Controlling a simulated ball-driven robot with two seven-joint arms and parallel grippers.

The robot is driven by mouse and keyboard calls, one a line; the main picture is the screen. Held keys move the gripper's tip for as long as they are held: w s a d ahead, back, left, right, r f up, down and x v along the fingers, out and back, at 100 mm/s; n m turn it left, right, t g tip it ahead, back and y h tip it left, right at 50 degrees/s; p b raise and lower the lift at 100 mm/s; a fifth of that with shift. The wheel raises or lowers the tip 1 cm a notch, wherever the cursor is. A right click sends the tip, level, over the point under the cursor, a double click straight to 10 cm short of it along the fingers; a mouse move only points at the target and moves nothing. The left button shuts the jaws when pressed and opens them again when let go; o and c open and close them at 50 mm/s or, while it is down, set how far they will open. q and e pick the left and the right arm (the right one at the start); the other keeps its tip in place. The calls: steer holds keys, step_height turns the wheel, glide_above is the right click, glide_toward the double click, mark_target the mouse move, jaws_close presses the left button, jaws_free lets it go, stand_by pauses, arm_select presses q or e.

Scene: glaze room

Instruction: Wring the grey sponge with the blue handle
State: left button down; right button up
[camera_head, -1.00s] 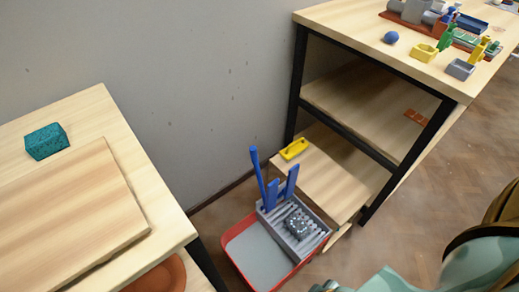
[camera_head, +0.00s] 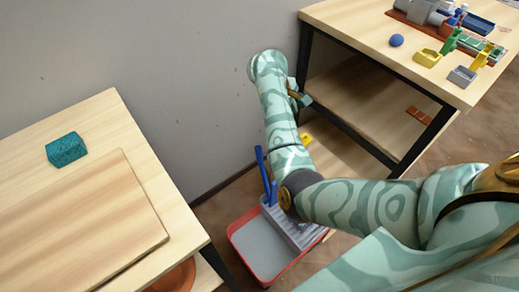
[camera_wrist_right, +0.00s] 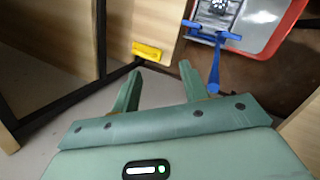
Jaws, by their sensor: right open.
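The grey speckled sponge (camera_wrist_right: 217,6) lies in the grey wringer (camera_head: 294,232) that sits at one side of the red tray (camera_head: 236,250) on the floor. In the head view my right arm hides the sponge. The wringer's blue handle (camera_head: 261,163) stands up at its back left, and it also shows in the right wrist view (camera_wrist_right: 214,74). My right gripper (camera_wrist_right: 160,68) is open and empty. It is above and beyond the wringer, with the blue handle apart from its fingers. My left gripper is not in view.
A yellow handled block (camera_wrist_right: 147,50) lies on the low wooden shelf by the wringer. The shelf unit's dark legs (camera_head: 305,50) and the grey wall are close to my right arm.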

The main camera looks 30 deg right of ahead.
mark_target(259, 146)
steer(key=w+a+r+m+y, duration=0.25)
steer(key=a+y, duration=0.25)
steer(key=a, duration=0.3)
step_height(259, 146, down, 13)
steer(key=b, duration=0.6)
steer(key=shift+s+a+r, duration=0.1)
steer(key=shift+r, duration=0.05)
step_height(259, 146, down, 4)
steer(key=shift+a+f+b, duration=0.1)
steer(key=shift+b, duration=1)
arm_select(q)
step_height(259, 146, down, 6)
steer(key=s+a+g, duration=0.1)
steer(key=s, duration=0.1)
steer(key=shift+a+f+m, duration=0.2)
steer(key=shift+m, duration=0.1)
arm_select(e)
jaws_close()
